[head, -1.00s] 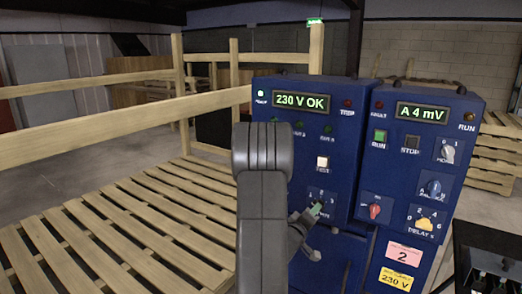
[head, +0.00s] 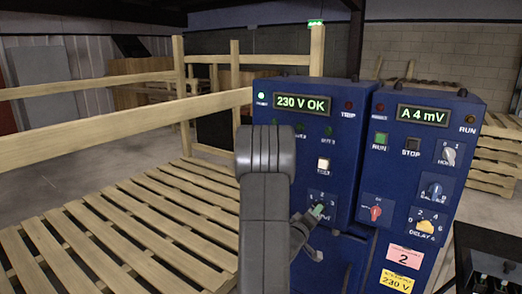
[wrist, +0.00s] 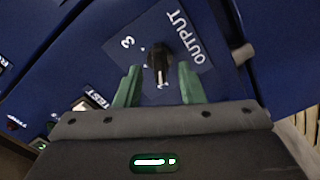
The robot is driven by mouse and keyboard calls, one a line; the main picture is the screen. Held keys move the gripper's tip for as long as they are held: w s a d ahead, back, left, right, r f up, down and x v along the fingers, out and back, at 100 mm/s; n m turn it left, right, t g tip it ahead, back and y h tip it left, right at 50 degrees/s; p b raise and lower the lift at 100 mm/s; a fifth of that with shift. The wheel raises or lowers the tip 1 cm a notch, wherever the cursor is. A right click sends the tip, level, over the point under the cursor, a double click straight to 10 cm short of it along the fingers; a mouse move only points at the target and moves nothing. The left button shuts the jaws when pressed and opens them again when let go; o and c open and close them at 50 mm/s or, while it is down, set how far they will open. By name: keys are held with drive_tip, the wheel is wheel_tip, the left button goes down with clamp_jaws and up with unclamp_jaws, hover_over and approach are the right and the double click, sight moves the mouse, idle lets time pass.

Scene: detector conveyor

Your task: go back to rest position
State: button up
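My gripper (wrist: 160,84) is open in the wrist view, its two green fingers apart. The black OUTPUT knob (wrist: 160,57) stands on the blue panel, just past and between the fingertips, with clear gaps on both sides. Its white pointer mark faces my gripper; the number it points at is hard to read. In the head view my gripper (head: 318,210) is at the lower part of the left blue cabinet (head: 310,95), over the OUTPUT dial, and hides the knob. My arm covers the cabinet's left side.
The left display (head: 302,104) reads 230 V OK. The right cabinet (head: 450,110) shows A 4 mV, with a red knob (head: 376,211) and a yellow delay knob (head: 425,226). A slatted wooden pallet (head: 130,225) and rails (head: 100,125) lie left. A dark box stands lower right.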

drive_tip(key=b+v, duration=0.2)
drive_tip(key=v, duration=0.9)
drive_tip(key=w+d+m+p, duration=0.1)
drive_tip(key=w+d+m, duration=0.6)
drive_tip(key=w+m, duration=0.2)
drive_tip(key=shift+w+d+m+p, duration=0.2)
drive_tip(key=shift+w+m+p, duration=0.15)
drive_tip(key=shift+w, duration=0.75)
